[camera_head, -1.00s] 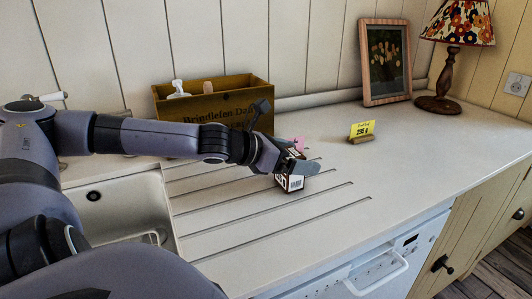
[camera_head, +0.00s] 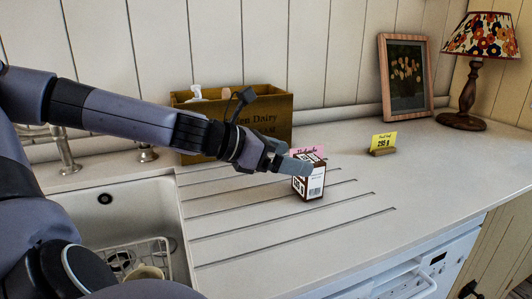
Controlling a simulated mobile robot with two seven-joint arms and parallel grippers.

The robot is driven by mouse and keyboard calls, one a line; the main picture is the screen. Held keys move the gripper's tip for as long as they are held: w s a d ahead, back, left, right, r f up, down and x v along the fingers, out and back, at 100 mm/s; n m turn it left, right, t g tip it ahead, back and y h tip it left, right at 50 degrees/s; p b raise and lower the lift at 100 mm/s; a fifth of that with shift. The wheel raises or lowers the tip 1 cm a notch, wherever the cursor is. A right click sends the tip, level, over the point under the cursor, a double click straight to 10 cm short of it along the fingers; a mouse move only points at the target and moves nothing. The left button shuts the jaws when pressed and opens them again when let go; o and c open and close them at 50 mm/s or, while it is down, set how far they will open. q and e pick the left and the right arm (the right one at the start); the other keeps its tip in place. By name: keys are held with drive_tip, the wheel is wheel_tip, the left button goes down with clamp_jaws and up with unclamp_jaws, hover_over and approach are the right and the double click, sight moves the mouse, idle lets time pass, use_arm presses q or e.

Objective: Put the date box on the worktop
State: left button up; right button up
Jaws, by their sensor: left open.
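The date box (camera_head: 312,186), a small brown and white carton with a barcode and a pink label at its top, stands upright on the grooved draining part of the pale worktop (camera_head: 410,172). My left gripper (camera_head: 296,166) comes in from the left and is open, its fingers at the upper left of the box. They hide part of the box, and I cannot tell whether they touch it. My right gripper is not in view.
A wooden crate (camera_head: 271,124) with bottles stands behind the box. A sink (camera_head: 100,215) with a wire rack lies at the left. A yellow price card (camera_head: 384,142), a framed picture (camera_head: 406,80) and a lamp (camera_head: 468,95) stand at the right. The worktop's front right is clear.

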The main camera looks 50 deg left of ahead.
use_arm(q)
drive_tip(key=shift+v, duration=2.3)
